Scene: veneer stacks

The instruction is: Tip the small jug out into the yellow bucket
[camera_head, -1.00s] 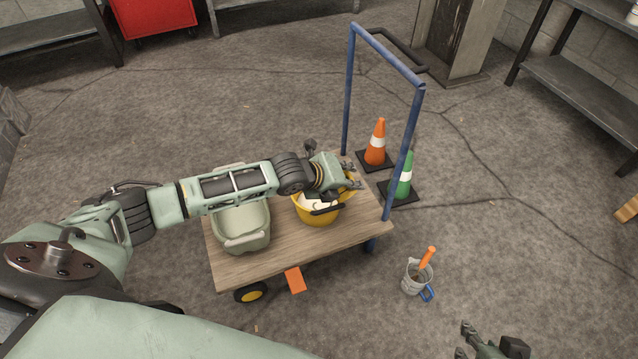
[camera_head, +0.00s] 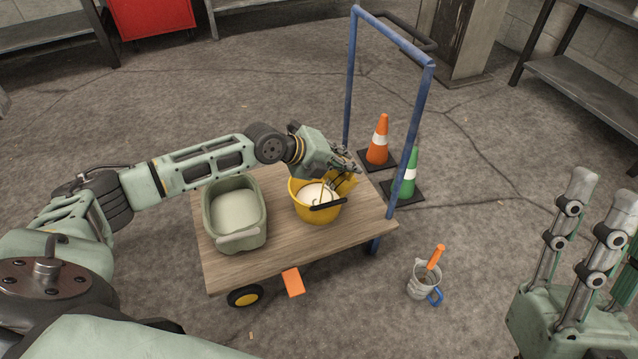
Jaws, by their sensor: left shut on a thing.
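The yellow bucket (camera_head: 316,213) stands on the wooden cart, with something whitish inside and a dark handle grip at its front. My right gripper (camera_head: 601,192) is at the right edge, fingers up, open and empty.
A pale green tub (camera_head: 240,238) stands left of the bucket on the cart (camera_head: 285,254). The cart's blue push bar (camera_head: 420,115) rises at right. An orange cone (camera_head: 378,145) and a green cone (camera_head: 406,178) stand beyond. A grey blue-handled pot (camera_head: 421,283) is on the floor.

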